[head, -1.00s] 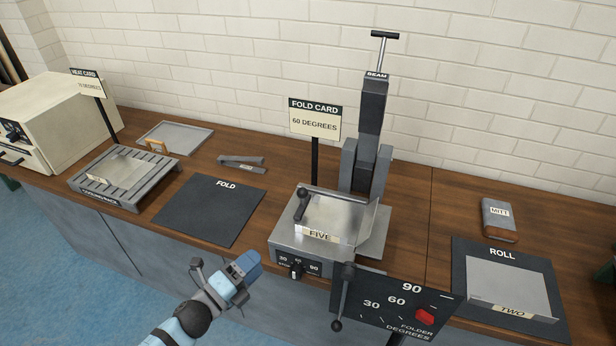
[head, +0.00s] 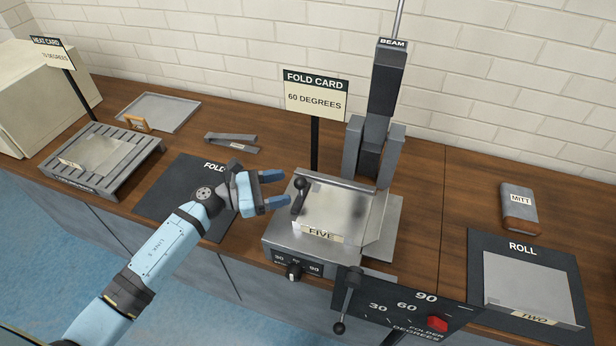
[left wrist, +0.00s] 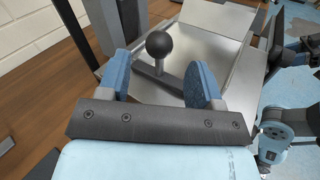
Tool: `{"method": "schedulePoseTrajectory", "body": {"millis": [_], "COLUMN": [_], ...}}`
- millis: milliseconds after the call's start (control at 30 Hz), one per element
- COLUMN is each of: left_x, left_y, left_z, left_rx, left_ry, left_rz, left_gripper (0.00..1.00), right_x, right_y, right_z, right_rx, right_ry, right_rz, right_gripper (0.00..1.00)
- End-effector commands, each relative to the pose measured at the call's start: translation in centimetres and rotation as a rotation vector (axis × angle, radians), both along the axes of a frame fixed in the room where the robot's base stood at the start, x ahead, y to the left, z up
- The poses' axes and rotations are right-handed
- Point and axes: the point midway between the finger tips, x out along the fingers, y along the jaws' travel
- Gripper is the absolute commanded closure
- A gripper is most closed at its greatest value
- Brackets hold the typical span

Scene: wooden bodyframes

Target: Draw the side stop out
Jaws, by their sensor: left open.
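The folder (head: 285,234) is a grey metal machine with a sheet marked FIVE (head: 338,205) on its bed. A dark bar with a black ball knob (head: 300,184) stands at the left of the bed; no label on it shows, and it is the likely side stop. My left gripper (head: 281,188) is open and empty just left of this knob. In the left wrist view the ball knob (left wrist: 158,43) and its bar stand beyond and between the two blue fingertips, with no clear contact.
A dial (head: 293,271) is on the folder's front. A dark degree board (head: 405,312) with a red pointer and a ball-ended lever (head: 348,295) stand in front. The FOLD CARD (head: 316,95) reads 60 degrees. The tall beam (head: 388,80) rises behind. The FOLD mat (head: 165,190) shows no sheet.

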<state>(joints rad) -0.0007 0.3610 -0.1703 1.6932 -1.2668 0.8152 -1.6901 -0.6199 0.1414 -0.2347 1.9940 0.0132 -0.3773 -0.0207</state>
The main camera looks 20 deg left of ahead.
Motion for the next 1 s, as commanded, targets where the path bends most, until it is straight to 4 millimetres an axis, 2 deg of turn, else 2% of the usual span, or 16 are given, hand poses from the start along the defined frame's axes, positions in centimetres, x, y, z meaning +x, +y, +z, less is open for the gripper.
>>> {"method": "schedulePoseTrajectory", "body": {"millis": [100,300,500,767,867,1000], "left_x": [1.4,3.0,3.7,3.7,3.7,3.7], "left_y": [-2.3,-4.9,-6.1,-6.1,-6.1,-6.1], "left_z": [0.4,0.2,0.0,0.0,0.0,0.0], "left_rx": [-0.004,-0.004,-0.002,-0.002,-0.002,-0.002], "left_ry": [0.0,0.0,0.001,0.001,0.001,0.001], "left_rz": [-0.001,-0.001,0.0,0.0,0.0,0.0], "left_gripper": [0.41,0.41,0.41,0.41,0.59,0.91], "right_x": [0.2,0.3,0.3,0.3,0.3,0.3], "right_y": [0.0,-0.1,0.0,0.1,0.1,0.1], "right_z": [1.0,1.7,1.9,1.9,1.8,1.8], "right_rx": [0.0,0.0,0.0,0.002,0.002,0.002], "right_ry": [-0.004,-0.006,-0.006,-0.005,-0.005,-0.004], "right_rz": [0.0,-0.001,-0.001,-0.001,-0.001,-0.001], "right_gripper": [0.57,0.57,0.57,0.57,0.57,0.57]}}
